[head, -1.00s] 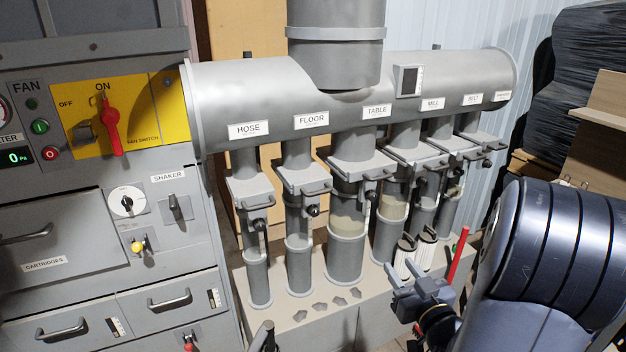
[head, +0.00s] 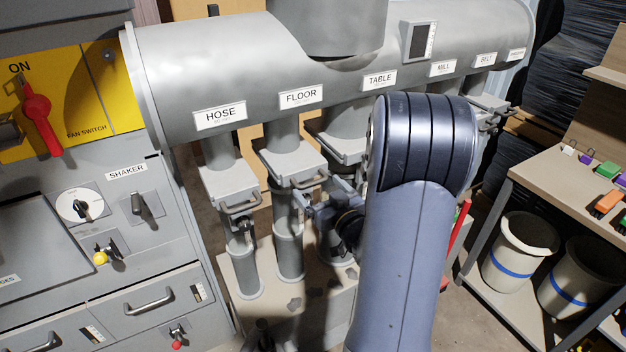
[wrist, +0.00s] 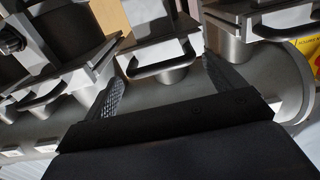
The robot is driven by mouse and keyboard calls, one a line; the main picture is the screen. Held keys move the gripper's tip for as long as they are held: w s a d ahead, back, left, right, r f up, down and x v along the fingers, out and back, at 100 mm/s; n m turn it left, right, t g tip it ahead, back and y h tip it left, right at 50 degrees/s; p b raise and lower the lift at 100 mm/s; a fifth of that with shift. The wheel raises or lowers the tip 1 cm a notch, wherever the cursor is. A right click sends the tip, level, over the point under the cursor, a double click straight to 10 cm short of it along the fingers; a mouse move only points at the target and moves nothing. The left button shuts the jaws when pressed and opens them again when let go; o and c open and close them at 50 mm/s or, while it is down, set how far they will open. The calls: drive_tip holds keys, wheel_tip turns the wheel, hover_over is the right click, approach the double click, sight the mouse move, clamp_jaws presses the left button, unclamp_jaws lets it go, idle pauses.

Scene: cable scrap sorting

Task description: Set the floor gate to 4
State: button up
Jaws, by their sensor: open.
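The FLOOR label (head: 301,97) is on the grey duct, above the floor gate (head: 293,165), a flat grey slide housing with a bar handle (head: 311,181) at its front. My gripper (head: 309,203) is just below and in front of this handle in the head view, partly hidden by my arm. In the wrist view, which looks upside down, the two fingers stand wide apart, with the floor gate's handle (wrist: 164,69) showing between them. The fingers are open and hold nothing; I cannot tell whether they touch the handle. No gate scale number is readable.
The HOSE gate (head: 228,181) and its handle stand close on the left. The TABLE gate (head: 346,147) stands close on the right, partly behind my arm. The fan and shaker panel is farther left. A bench (head: 560,185) with bins below is at right.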

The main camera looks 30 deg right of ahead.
sight(315, 185)
drive_tip(key=shift+w, duration=1.7)
drive_tip(key=c, duration=1.3)
drive_tip(key=s+b, duration=0.3)
drive_tip(key=s, duration=0.9)
drive_tip(key=shift+s+d+f, duration=0.1)
drive_tip(key=shift+s+d, duration=0.05)
drive_tip(key=o, duration=1)
drive_tip(key=shift+c, duration=0.2)
drive_tip(key=o, duration=0.3)
drive_tip(key=shift+s, duration=0.1)
drive_tip(key=shift+o, duration=0.2)
drive_tip(key=shift+s, duration=0.15)
